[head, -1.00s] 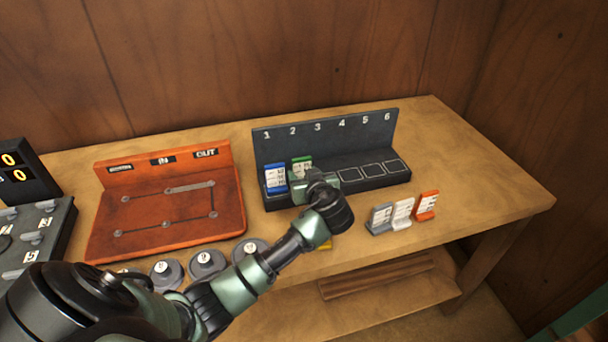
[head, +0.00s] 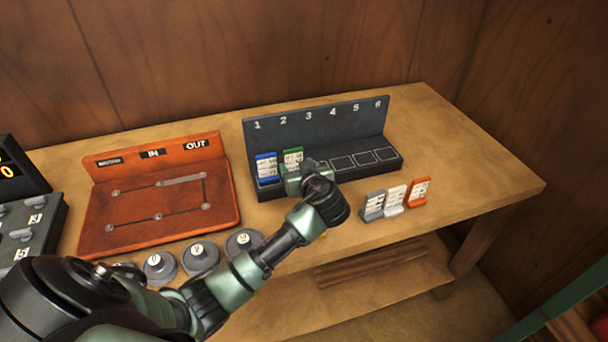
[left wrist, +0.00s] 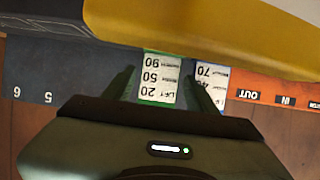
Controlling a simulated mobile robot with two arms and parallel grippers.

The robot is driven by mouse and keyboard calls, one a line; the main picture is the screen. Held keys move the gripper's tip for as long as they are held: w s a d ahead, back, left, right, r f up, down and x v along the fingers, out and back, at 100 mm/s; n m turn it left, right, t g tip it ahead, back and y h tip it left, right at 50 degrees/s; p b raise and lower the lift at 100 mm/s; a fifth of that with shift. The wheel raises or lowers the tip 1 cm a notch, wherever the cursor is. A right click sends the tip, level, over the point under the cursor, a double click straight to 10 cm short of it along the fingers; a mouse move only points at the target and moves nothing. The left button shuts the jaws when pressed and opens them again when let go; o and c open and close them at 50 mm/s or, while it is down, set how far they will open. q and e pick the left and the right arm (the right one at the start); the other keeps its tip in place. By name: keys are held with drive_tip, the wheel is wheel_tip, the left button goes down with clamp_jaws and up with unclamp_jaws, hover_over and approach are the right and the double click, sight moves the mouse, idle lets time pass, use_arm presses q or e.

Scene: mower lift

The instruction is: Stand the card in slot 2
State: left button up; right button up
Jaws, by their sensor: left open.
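The slotted dark rack (head: 385,165) carries the numbers 1 to 6. A green-edged white card (head: 292,160) stands in slot 2, its lower part hidden by my left gripper (head: 296,174). A blue-edged card (head: 266,167) stands in slot 1. In the left wrist view the green card (left wrist: 160,78) shows upside down between the two open fingers of my left gripper (left wrist: 162,90), with a finger on each side. I cannot tell whether the fingers touch it. The blue card (left wrist: 212,78) is partly behind one finger. My right gripper is out of view.
Grey (head: 373,205), white (head: 394,199) and orange (head: 419,192) cards stand on the table right of my arm. A yellow object (left wrist: 220,30) is close to the wrist camera. A red board (head: 160,228) and round grey weights (head: 200,256) lie left. Slots 3 to 6 look empty.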

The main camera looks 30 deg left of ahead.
use_arm(q)
drive_tip(key=b+v, duration=0.1)
drive_tip(key=v, duration=0.9)
drive_tip(key=shift+s+d, duration=0.15)
drive_tip(key=shift+s, duration=0.05)
